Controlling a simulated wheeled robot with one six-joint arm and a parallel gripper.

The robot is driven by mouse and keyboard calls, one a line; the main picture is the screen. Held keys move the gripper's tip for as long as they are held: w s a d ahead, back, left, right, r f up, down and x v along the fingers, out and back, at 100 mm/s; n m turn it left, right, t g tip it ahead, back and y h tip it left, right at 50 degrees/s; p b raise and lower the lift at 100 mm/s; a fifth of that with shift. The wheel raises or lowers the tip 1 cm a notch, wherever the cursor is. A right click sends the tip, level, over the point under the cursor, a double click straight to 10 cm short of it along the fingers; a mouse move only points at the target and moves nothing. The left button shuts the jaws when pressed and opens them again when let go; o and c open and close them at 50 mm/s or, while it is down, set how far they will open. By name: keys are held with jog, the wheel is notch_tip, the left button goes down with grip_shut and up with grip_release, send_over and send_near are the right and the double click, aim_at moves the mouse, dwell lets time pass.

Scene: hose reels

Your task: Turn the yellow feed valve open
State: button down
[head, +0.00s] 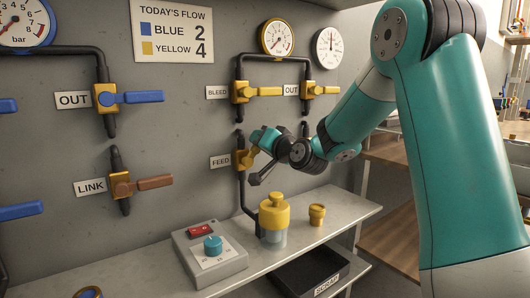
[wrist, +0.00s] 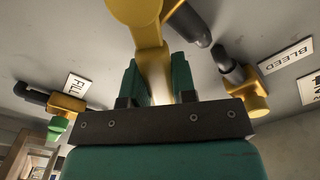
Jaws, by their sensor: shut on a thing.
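The yellow feed valve (head: 240,160) is on the wall beside the FEED label (head: 220,161) in the head view, on a black pipe. My gripper (head: 256,150) is at its right side and hides most of its handle. In the wrist view the yellow handle (wrist: 151,50) runs down between the two green fingers of my gripper (wrist: 157,85), which are shut on it. The handle's exact angle against the pipe is hard to tell in the head view.
Yellow BLEED (head: 265,91) and OUT (head: 325,90) handles are above, pointing right. Below, a shelf (head: 335,210) holds a yellow-capped container (head: 274,214), a small yellow cup (head: 317,214) and a control box (head: 208,255). A brown LINK handle (head: 155,182) is to the left.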

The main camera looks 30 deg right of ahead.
jog(key=a+n+b, duration=0.1)
jog(key=n, duration=0.1)
jog(key=a+n+b, duration=0.1)
jog(key=shift+r+n+b, duration=0.35)
jog(key=shift+n, duration=0.05)
jog(key=shift+s+a+r+n+b, duration=0.15)
jog(key=shift+a+n+b, duration=0.4)
jog(key=shift+n+b, duration=0.3)
jog(key=shift+w+a+r+n+b, duration=0.15)
jog(key=shift+a+n+b, duration=0.45)
jog(key=shift+n, duration=0.45)
jog(key=shift+s, duration=0.1)
jog(key=c, duration=0.9)
grip_release()
jog(key=shift+r, duration=0.1)
